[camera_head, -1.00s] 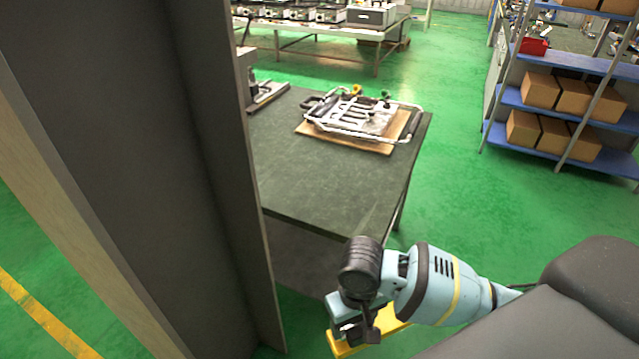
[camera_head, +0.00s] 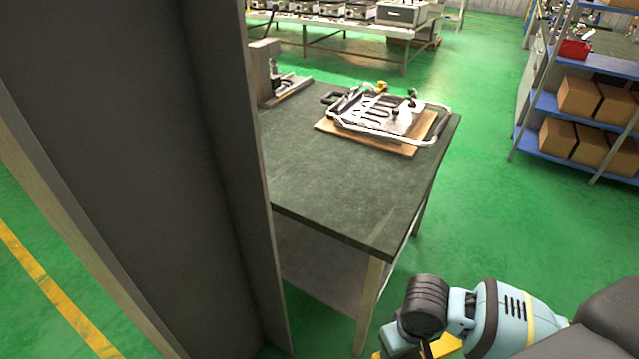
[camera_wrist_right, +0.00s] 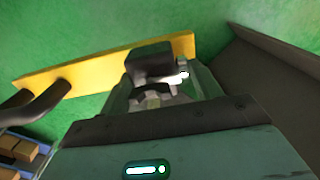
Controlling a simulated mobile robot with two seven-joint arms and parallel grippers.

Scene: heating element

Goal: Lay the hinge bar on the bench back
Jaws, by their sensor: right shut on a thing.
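A yellow bar, which I take to be the hinge bar (camera_head: 446,347), shows only in part at the bottom edge of the head view. In the right wrist view the bar (camera_wrist_right: 105,78) is long and flat and runs across the picture above green floor. My right gripper (camera_wrist_right: 165,80) is shut on it. The bench (camera_head: 345,185) has a dark top and stands beyond my right arm, with a wide bare area at its near end. The bar is in front of the bench, apart from it. My left gripper is not in view.
A tall dark panel (camera_head: 130,150) fills the left and hides the bench's left side. A metal frame (camera_head: 390,117) lies on a wooden board on the bench's far part. Shelves with cardboard boxes (camera_head: 578,96) stand at right. Green floor lies open between.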

